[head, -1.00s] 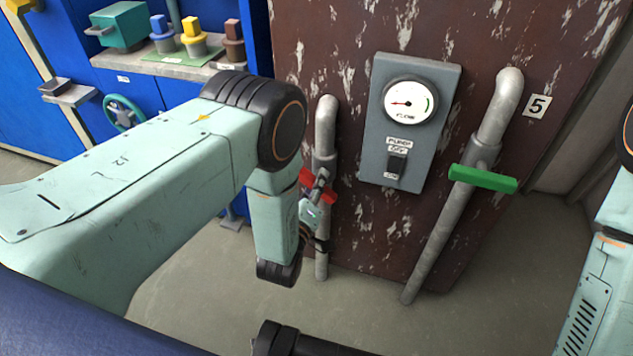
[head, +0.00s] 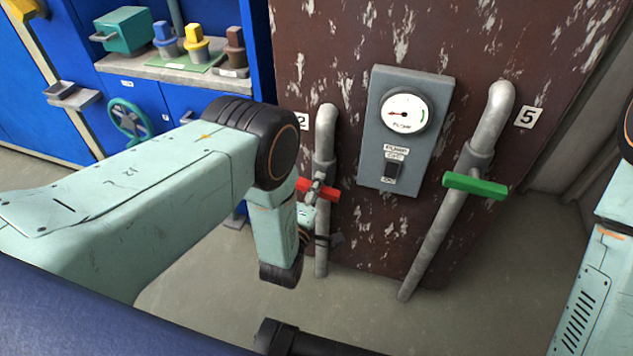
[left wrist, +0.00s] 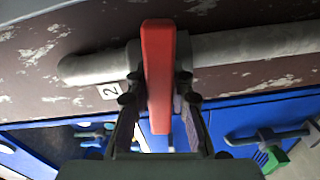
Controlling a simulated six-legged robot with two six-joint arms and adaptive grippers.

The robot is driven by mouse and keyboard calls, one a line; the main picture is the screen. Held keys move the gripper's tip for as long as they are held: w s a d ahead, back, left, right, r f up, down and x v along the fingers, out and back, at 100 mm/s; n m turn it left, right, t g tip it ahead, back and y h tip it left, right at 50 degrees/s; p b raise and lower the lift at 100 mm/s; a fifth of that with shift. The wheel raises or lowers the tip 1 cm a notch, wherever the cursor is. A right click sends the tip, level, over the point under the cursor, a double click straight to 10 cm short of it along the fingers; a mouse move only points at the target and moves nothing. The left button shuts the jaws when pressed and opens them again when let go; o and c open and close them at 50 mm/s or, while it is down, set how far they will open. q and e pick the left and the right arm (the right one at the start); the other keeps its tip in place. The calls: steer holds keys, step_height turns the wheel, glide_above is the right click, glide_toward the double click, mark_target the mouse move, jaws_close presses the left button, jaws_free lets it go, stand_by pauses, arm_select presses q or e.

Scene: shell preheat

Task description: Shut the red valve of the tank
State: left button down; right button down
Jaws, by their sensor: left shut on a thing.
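The red valve handle (head: 328,196) is on the left grey pipe (head: 325,146) of the rusty brown tank (head: 340,60). The handle lies crosswise to this pipe. My left gripper (head: 316,188) is at the handle, shut on it; my forearm and wrist partly hide the gripper in the head view. In the left wrist view the red handle (left wrist: 158,75) stands between the two fingers (left wrist: 158,105), across the grey pipe (left wrist: 250,45). My right gripper is out of view; only part of my right arm shows at the right edge.
A grey panel (head: 428,160) with a gauge (head: 404,110) and a pump switch (head: 394,172) is right of the red valve. A green handle (head: 475,186) crosses the right pipe (head: 432,238). Blue cabinets (head: 180,97) with a shelf stand at left. Floor below the tank is clear.

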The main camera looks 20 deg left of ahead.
arm_select(q)
steer(key=shift+n+p, duration=0.3)
steer(key=shift+n, duration=0.5)
steer(key=c, duration=1.2)
jaws_free()
steer(key=shift+o, duration=0.2)
steer(key=shift+s, duration=0.1)
steer(key=s, duration=1.2)
steer(key=shift+a, duration=0.2)
steer(key=shift+w+a, duration=0.1)
